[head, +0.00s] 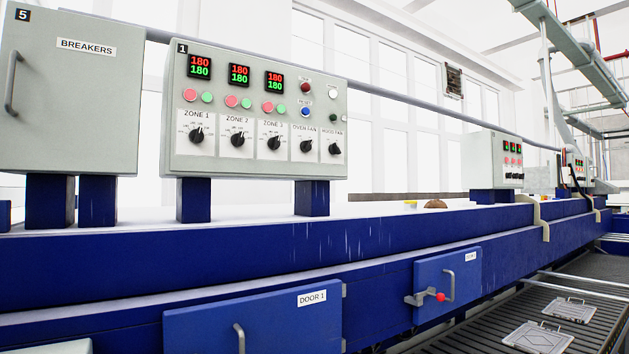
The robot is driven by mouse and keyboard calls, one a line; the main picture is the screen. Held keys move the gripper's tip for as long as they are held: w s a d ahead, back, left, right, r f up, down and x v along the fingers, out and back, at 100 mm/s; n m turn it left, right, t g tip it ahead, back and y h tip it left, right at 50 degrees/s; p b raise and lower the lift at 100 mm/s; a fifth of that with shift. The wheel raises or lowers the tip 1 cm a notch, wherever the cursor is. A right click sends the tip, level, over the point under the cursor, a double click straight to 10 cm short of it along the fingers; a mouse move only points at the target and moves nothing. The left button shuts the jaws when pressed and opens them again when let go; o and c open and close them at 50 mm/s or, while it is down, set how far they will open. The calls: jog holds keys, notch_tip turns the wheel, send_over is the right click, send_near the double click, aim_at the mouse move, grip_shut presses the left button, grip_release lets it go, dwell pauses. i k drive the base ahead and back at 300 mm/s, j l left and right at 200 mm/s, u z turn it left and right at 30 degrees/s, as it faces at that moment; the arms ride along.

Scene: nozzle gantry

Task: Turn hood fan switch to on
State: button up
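The hood fan switch (335,149) is a black rotary knob at the right end of the knob row on the grey control panel (240,164) marked 1. The label HOOD FAN is above it. The knob's setting is too small to read. The oven fan knob (306,147) is just left of it, and the zone 3 knob (273,144) is left of that. My gripper is not in view, so its state and its place relative to the switch do not show.
A grey breakers box (75,115) stands left of the panel. A blue beam (250,240) runs below, with door 1 (255,322) and a smaller door (447,287) with a red-knobbed handle. A conveyor (590,330) lies at lower right. The space before the panel looks clear.

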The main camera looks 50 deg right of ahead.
aim_at(333, 148)
jog(key=k+l, duration=0.1)
jog(key=l, duration=0.9)
jog(key=k+l+u, duration=0.1)
jog(key=l, duration=0.4)
jog(key=k+l, duration=0.15)
jog(key=l, duration=0.35)
